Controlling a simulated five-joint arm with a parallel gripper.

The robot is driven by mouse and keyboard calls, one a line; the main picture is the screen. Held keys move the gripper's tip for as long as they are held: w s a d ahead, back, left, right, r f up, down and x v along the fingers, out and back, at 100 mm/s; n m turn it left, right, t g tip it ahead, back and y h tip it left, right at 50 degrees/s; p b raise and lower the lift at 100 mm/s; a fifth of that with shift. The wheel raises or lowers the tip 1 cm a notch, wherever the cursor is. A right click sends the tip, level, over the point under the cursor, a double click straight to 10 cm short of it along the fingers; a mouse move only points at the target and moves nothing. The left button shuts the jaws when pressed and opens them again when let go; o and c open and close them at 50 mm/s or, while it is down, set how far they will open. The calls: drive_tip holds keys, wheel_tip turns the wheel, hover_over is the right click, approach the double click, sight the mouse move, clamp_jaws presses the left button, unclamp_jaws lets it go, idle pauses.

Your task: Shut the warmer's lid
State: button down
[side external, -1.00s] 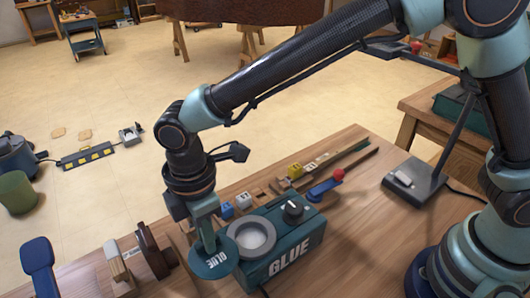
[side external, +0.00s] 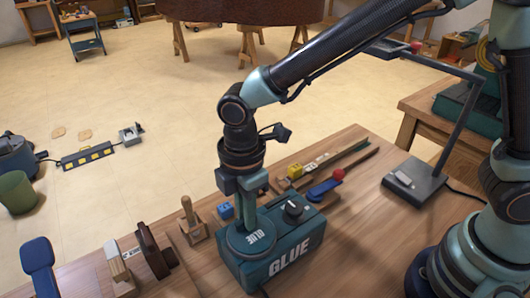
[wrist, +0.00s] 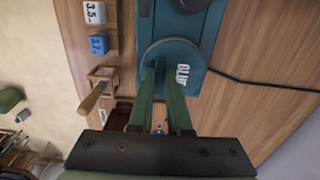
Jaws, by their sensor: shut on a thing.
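The warmer (side external: 297,247) is a dark teal box marked GLUE, with a black knob (side external: 293,211) on top. Its lid (side external: 258,239), a round teal disc marked GLUE, lies flat over the spot of the round opening, which is hidden. My gripper (side external: 246,222) points down at the lid's left part and is shut on it; what exactly the fingers pinch is hard to see. In the wrist view, both fingers of my gripper (wrist: 164,75) reach the lid (wrist: 185,55), which sits on the warmer (wrist: 205,22). I cannot tell whether a thin gap remains under the lid.
A wooden holder with a handled tool (side external: 190,220) stands left of the warmer. Blue and yellow blocks (side external: 295,171) and a blue tool with a red ball (side external: 325,188) lie behind. A lamp base (side external: 413,183) stands right. Brushes or clamps (side external: 120,265) line the left front.

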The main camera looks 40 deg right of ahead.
drive_tip(key=c, duration=0.9)
unclamp_jaws()
drive_tip(key=shift+d, duration=0.15)
drive_tip(key=shift+o, duration=0.2)
wheel_tip(320, 180, up, 12)
drive_tip(key=shift+d+r, duration=0.1)
drive_tip(key=s+d+r+m+t, duration=0.1)
drive_tip(key=d+m+t, duration=0.1)
drive_tip(key=d+m, duration=0.7)
drive_tip(key=s+d+r+m+t, duration=0.1)
drive_tip(key=s+d+m+t, duration=0.1)
drive_tip(key=d+m, duration=0.7)
drive_tip(key=d+t, duration=0.1)
drive_tip(key=d, duration=0.5)
drive_tip(key=shift+d+t, duration=0.3)
drive_tip(key=shift+d, duration=0.1)
